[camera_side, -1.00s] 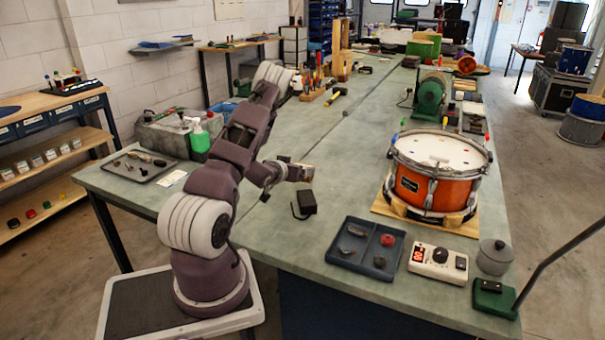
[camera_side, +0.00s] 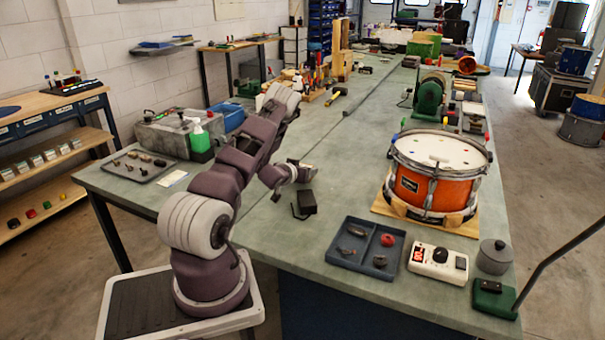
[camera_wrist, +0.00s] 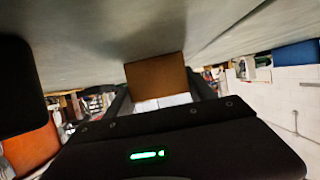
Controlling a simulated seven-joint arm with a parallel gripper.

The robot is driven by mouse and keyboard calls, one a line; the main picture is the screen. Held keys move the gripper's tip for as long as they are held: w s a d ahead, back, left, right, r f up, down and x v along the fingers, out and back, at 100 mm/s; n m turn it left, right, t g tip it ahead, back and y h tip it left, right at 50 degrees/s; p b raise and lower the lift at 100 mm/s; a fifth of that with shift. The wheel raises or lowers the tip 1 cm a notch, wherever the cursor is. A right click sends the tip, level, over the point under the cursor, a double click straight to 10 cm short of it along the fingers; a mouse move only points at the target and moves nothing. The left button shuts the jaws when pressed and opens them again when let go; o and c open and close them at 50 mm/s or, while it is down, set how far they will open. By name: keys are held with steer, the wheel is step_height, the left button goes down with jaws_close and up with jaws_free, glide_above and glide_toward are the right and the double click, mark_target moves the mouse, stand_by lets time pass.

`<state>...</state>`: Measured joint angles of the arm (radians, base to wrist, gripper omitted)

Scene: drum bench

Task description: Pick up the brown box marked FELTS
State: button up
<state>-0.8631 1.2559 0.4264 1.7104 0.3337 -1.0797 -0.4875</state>
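A brown box (camera_wrist: 157,76) is between the two fingers of my gripper (camera_wrist: 160,92) in the wrist view, with a finger against each side. My gripper looks shut on it. A pale patch shows at the box's lower edge; no FELTS lettering is readable. In the side view my gripper (camera_side: 307,173) is over the near left part of the bench, pointing right. The box is too small and blurred there to make out clearly. The exact gap between box and bench cannot be told.
A small black block (camera_side: 306,202) shows just in front of my gripper. A blue divided tray (camera_side: 339,261) and a white device with a dial (camera_side: 437,262) are at the front. An orange drum (camera_side: 436,187) is to the right.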

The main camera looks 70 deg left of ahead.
steer(key=c, duration=0.4)
steer(key=shift+r, duration=0.1)
